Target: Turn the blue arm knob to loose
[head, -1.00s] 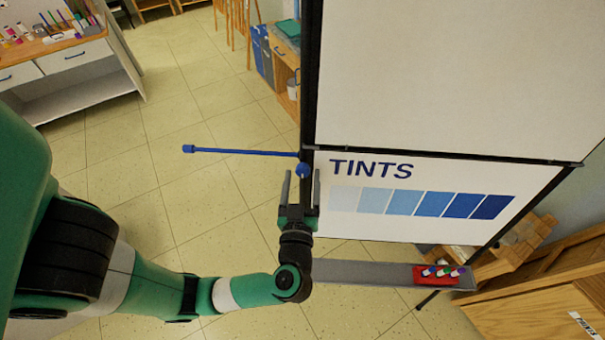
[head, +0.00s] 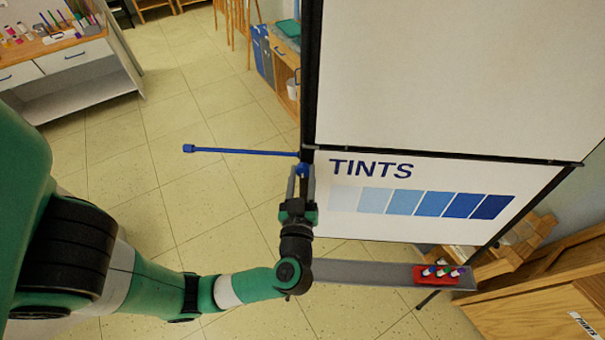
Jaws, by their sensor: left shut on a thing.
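The blue arm knob (head: 303,169) sits at the left post of the display board, where the blue arm (head: 245,152) joins it. The blue arm sticks out to the left and ends in a small blue tip. My left gripper (head: 301,178) has its fingers closed on the knob from below in the head view, one finger on each side. The fingers hide part of the knob. I see no mark showing whether the knob is loose or tight. My right gripper is not in view.
The white board with the TINTS chart (head: 421,190) stands just right of the gripper. A grey ledge (head: 365,274) with a red tray (head: 430,281) of markers runs below it. Open tiled floor (head: 200,190) lies to the left.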

